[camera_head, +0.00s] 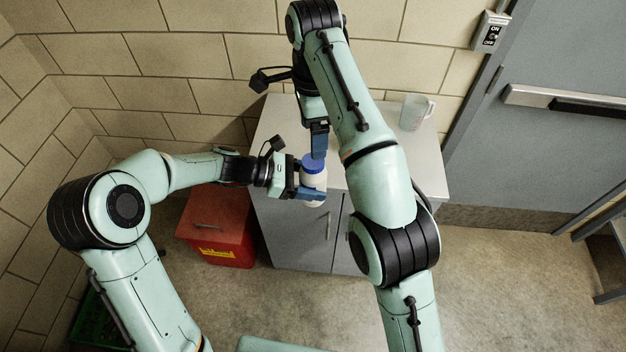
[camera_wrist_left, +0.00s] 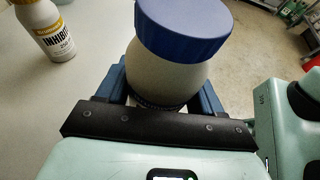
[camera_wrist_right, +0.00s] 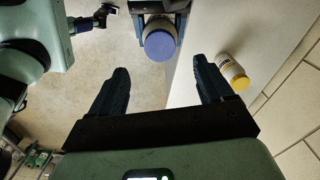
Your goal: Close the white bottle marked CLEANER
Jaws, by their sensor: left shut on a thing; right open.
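My left gripper (camera_head: 308,192) is shut on a white bottle (camera_head: 313,182) with a blue cap (camera_head: 314,163), near the front edge of the cabinet. In the left wrist view the bottle (camera_wrist_left: 168,78) stands between the fingers, and the blue cap (camera_wrist_left: 184,30) sits on its top. I cannot tell how tight the cap is, and no CLEANER marking is readable. My right gripper (camera_head: 319,146) points down close above the cap. In the right wrist view its fingers (camera_wrist_right: 159,80) are apart and empty, with the blue cap (camera_wrist_right: 160,46) beyond them.
A white bottle marked INHIBITOR (camera_wrist_left: 54,36), with a yellow cap, stands on the cabinet top (camera_head: 425,165). A clear cup (camera_head: 416,112) stands at the back right of the top. A red bin (camera_head: 218,228) is left of the cabinet. The wall is close behind.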

